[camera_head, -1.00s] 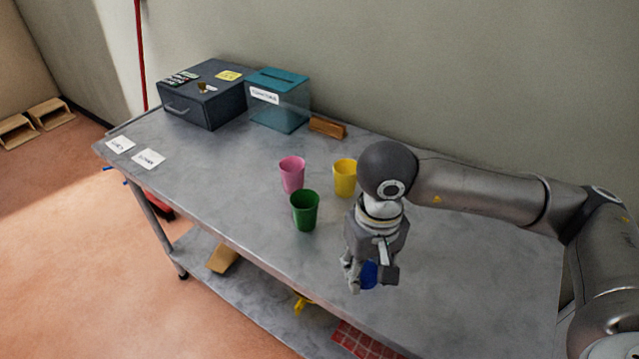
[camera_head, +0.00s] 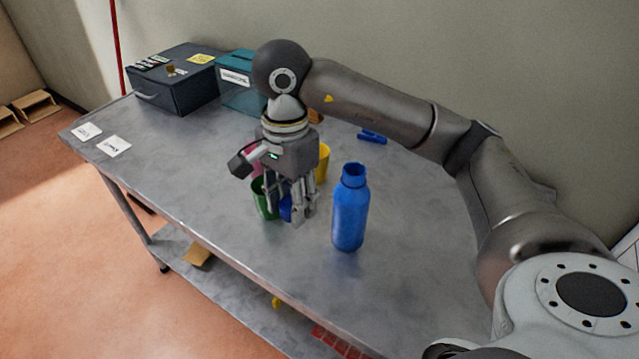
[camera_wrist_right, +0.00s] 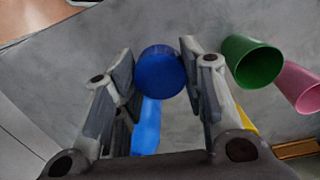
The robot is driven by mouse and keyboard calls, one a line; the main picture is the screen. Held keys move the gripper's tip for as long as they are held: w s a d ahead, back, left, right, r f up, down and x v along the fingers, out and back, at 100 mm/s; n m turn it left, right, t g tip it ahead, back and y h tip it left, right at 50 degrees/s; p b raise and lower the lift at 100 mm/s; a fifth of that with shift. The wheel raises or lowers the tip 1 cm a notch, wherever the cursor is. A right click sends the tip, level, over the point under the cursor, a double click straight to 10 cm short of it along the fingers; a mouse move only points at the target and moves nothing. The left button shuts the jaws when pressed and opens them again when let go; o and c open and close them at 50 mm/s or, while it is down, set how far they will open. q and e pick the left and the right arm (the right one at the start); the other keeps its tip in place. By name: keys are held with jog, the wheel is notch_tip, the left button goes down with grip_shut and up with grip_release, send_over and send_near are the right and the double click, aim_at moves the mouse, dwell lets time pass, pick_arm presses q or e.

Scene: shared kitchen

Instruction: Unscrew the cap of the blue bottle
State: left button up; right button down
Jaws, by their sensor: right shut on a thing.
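The blue bottle (camera_head: 350,212) stands upright on the grey metal table (camera_head: 400,230). Its neck is bare at the top, with no cap on it. My right gripper (camera_head: 292,212) is to the left of the bottle, clear of it, and shut on the round blue cap (camera_head: 286,208). In the right wrist view the cap (camera_wrist_right: 160,72) sits between the two fingers, and part of the blue bottle (camera_wrist_right: 146,128) shows behind it. My left gripper is not in view.
A green cup (camera_head: 262,200), a yellow cup (camera_head: 323,163) and a partly hidden pink cup (camera_wrist_right: 303,86) stand close to the gripper. A small blue item (camera_head: 372,136) lies farther back. A dark box (camera_head: 180,85) and a teal box (camera_head: 240,95) stand at the back left.

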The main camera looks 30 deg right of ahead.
jog(key=w+d+f+p, duration=0.1)
jog(key=w+d+f, duration=0.3)
jog(key=w+d+f+p, duration=0.2)
jog(key=w+d+f, duration=0.3)
jog(key=shift+w+d+f, duration=0.1)
jog(key=shift+w+d, duration=0.15)
jog(key=shift+w+d+f+p, duration=0.15)
jog(key=shift+d+f+p, duration=0.05)
jog(key=shift+f+p, duration=0.35)
notch_tip(320, 180, down, 2)
jog(key=shift+f+p, duration=0.1)
jog(key=shift+p, duration=0.45)
jog(key=shift+f, duration=0.35)
jog(key=c, duration=0.9)
grip_release()
